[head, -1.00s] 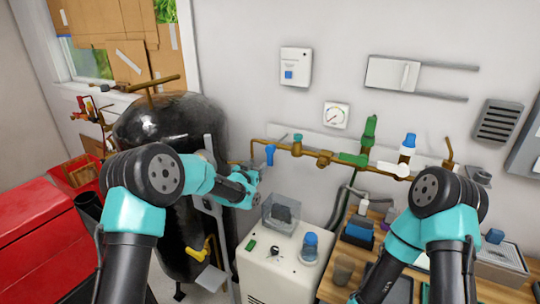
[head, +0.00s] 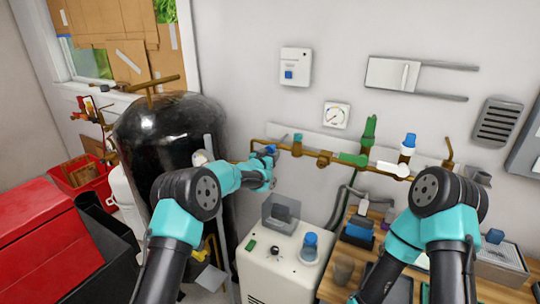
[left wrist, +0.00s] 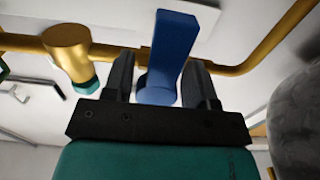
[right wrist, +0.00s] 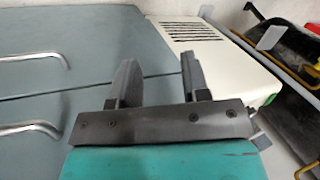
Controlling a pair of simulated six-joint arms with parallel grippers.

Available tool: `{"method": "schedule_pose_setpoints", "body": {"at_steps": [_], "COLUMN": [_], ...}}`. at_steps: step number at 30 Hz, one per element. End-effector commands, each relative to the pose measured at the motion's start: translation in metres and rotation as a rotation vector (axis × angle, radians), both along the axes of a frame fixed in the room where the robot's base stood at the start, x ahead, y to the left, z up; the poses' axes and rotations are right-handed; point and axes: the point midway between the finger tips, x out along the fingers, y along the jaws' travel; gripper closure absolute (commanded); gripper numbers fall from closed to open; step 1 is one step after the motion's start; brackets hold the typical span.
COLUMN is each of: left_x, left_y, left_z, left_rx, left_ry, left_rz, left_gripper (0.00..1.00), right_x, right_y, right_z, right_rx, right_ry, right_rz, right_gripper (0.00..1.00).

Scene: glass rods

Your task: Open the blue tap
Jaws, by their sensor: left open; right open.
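The blue tap (head: 270,149) is on the brass pipe along the back wall, partly covered by my left gripper (head: 268,163) in the head view. In the left wrist view, the tap's blue lever (left wrist: 174,45) stands between the two dark fingers of my left gripper (left wrist: 160,66). The fingers are open, one on each side of the lever; contact is not clear. My right gripper (right wrist: 158,66) is open and empty in the right wrist view, low beside grey panels. In the head view its fingers are hard to make out.
A black tank (head: 170,125) stands left of my left gripper. A white machine (head: 280,270) is below the pipe. Other taps on the pipe include a green one (head: 354,158) and a white one (head: 393,169). A wooden bench (head: 335,290) is at the right.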

Motion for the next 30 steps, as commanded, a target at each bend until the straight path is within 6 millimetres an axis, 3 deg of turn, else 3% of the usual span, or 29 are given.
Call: {"method": "schedule_pose_setpoints", "body": {"at_steps": [8, 24, 30], "left_x": [0.0005, 0.0004, 0.0004], "left_y": [-0.0003, -0.0001, -0.0001], "left_z": [0.0, -0.0001, -0.0001], "left_rx": [0.0, 0.001, 0.001], "left_ry": [0.0, 0.0, 0.0], "left_rz": [0.0, 0.0, 0.0], "left_gripper": [0.48, 1.0, 1.0], "right_x": [0.0, 0.0, 0.0], "right_y": [0.0, 0.0, 0.0], "right_z": [0.0, 0.0, 0.0], "right_rx": [0.0, 0.0, 0.0], "right_ry": [0.0, 0.0, 0.0], "right_rz": [0.0, 0.0, 0.0], "right_gripper": [0.57, 0.57, 0.57]}}
